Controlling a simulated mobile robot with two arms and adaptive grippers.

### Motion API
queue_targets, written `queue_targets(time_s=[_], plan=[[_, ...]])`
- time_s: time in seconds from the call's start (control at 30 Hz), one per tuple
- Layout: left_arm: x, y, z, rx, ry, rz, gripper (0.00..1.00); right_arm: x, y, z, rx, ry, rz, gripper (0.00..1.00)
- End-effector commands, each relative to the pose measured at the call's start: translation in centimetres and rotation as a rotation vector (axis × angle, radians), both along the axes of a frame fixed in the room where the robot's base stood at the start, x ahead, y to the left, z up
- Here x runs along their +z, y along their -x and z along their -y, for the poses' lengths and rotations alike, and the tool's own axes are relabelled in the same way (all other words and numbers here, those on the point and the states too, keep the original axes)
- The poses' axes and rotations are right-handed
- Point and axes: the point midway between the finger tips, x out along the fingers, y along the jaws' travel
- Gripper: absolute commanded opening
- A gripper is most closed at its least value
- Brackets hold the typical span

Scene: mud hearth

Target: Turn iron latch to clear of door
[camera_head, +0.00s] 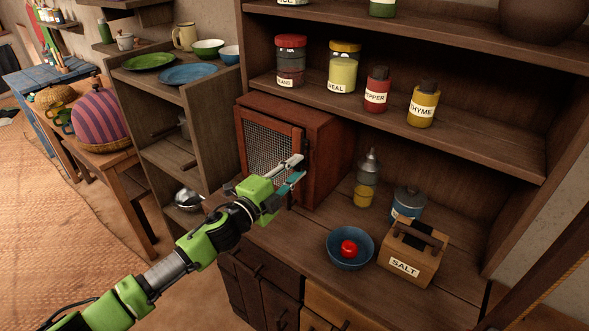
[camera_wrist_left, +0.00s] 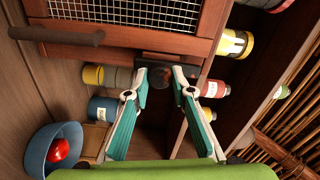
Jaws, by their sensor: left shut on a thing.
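The reddish-brown wooden cabinet (camera_head: 325,150) has a wire-mesh door (camera_head: 268,148) and stands on the wooden counter. In the left wrist view the mesh door (camera_wrist_left: 130,42) fills the top, with a dark bar handle (camera_wrist_left: 55,35) at its left. The dark iron latch (camera_wrist_left: 160,59) sits at the door's edge, between my fingertips. My left gripper (camera_head: 298,170) reaches the door's right edge and is shut on the latch, which its fingers partly hide in the head view. Its fingers also show in the left wrist view (camera_wrist_left: 166,85). My right gripper is not in view.
A blue bowl (camera_head: 350,262) with a red item, a salt box (camera_head: 413,257), a blue canister (camera_head: 406,205) and an oil-can-like vessel (camera_head: 368,170) stand right of the cabinet. Jars stand on the shelf above (camera_head: 490,148). A shelf unit with plates (camera_head: 187,75) is at left.

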Motion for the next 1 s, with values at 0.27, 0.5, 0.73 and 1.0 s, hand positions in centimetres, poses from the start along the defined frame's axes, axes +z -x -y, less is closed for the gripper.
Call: queue_targets(time_s=[0.27,0.5,0.73,1.0], plan=[[-0.1,0.0,0.0,0.000,-0.001,0.000,0.40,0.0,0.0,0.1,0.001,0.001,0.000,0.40],[0.0,0.0,0.0,0.000,-0.001,-0.001,0.40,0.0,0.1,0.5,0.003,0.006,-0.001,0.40],[-0.2,1.4,-1.1,0.001,-0.001,-0.002,0.40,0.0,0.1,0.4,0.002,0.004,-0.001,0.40],[-0.2,5.9,-4.4,0.000,-0.001,-0.003,0.40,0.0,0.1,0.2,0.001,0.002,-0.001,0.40]])
